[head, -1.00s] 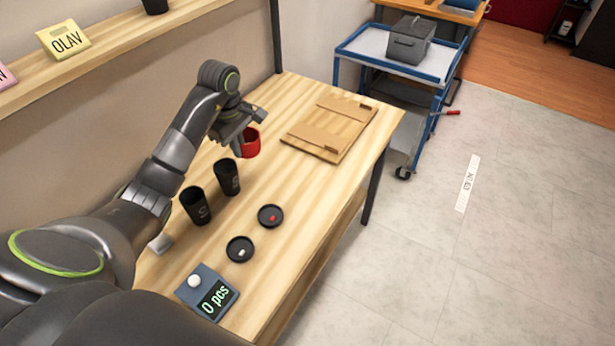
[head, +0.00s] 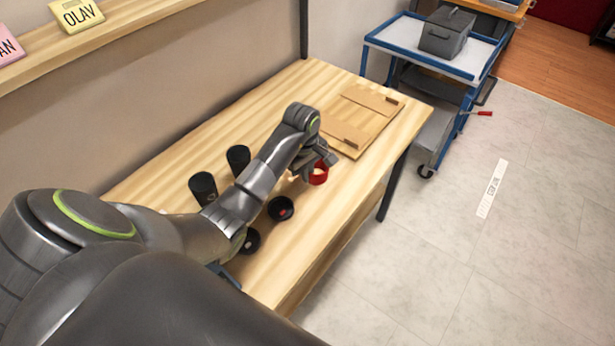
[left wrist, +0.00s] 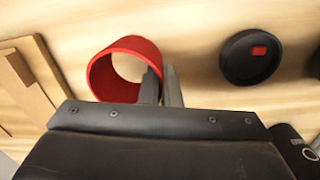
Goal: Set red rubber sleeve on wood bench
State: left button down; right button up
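The red rubber sleeve (head: 318,174) is a short open ring at my left gripper (head: 312,165), over the right part of the wood bench (head: 352,205). In the left wrist view, the sleeve (left wrist: 103,70) has its wall pinched between the two fingers (left wrist: 162,84), one inside the ring and one outside. I cannot tell whether the sleeve touches the bench or hangs just above it. My right gripper is not in view.
Two black cups (head: 203,188) (head: 238,158) stand left of my left arm. Two black lids lie near it, one with a red mark (head: 281,208), one partly hidden (head: 250,242). A wooden board (head: 366,118) lies behind the sleeve. A blue cart (head: 378,48) stands beyond the bench.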

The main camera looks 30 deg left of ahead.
pick_arm(q)
notch_tip(320, 180, down, 2)
jog(key=shift+f, duration=0.2)
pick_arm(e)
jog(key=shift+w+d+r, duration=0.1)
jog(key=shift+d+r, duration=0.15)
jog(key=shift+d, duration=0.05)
pick_arm(q)
jog(key=shift+f, duration=0.1)
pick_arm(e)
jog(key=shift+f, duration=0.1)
pick_arm(q)
jog(key=c, duration=1.6)
grip_release()
jog(key=shift+c, duration=0.2)
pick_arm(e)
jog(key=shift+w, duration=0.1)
